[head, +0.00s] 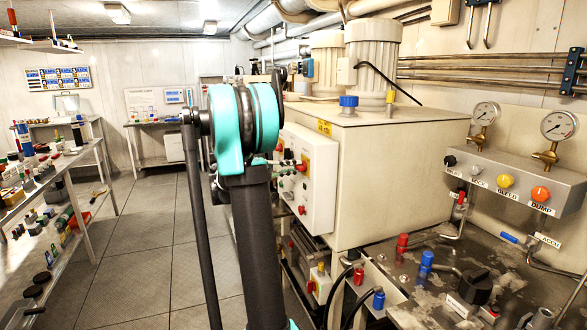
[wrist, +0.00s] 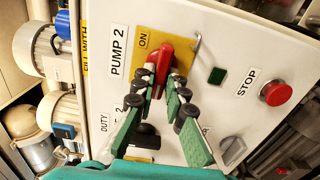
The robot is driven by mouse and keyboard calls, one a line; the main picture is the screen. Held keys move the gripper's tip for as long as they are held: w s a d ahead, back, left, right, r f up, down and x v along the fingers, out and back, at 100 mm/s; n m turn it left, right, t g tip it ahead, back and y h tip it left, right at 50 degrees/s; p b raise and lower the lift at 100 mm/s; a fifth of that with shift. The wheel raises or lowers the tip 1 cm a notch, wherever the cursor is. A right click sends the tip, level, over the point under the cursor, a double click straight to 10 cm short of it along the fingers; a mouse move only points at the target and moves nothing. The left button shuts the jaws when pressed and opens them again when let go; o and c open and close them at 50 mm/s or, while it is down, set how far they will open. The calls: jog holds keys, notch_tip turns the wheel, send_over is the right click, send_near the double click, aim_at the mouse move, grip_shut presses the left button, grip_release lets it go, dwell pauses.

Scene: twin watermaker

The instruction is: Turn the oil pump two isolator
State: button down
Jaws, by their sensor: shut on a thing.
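The pump two isolator is a red handle (wrist: 165,54) on a yellow plate (wrist: 184,45), beside the labels "PUMP 2" and "ON" in the wrist view. My gripper (wrist: 163,84) has its two green and black fingers on either side of the handle, shut on it. The handle's upper end shows beyond the fingertips, near the "ON" mark; its lower part is partly hidden between the fingers. In the head view my arm covers part of the white control panel (head: 318,205), and the fingers cannot be made out clearly.
A red STOP button (wrist: 276,94), a dark green square (wrist: 217,76) and a grey knob (wrist: 233,150) sit on the panel near my fingers. A large cream tank (head: 375,190) stands behind the panel. The aisle floor (head: 155,255) at left is clear.

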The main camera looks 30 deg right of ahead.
jog(key=c, duration=1.6)
grip_release()
jog(key=shift+o, duration=0.2)
jog(key=v, duration=1.2)
jog(key=shift+f, duration=0.1)
jog(key=s+a+f+n+t+y, duration=0.1)
jog(key=s+a+f+t+y, duration=0.25)
jog(key=s+f, duration=0.35)
jog(key=s+a+f+n+t+y, duration=0.2)
jog(key=s+a+f+y, duration=0.15)
jog(key=f, duration=0.55)
jog(key=s+a+f+t+y, duration=0.1)
jog(key=s+a+f+y, duration=0.4)
jog(key=a, duration=0.4)
jog(key=s+a+f+t+y, duration=0.2)
jog(key=s+a+f+y, duration=0.3)
jog(key=s+a+f, duration=0.2)
jog(key=shift+a+f, duration=0.35)
jog(key=shift+a, duration=0.6)
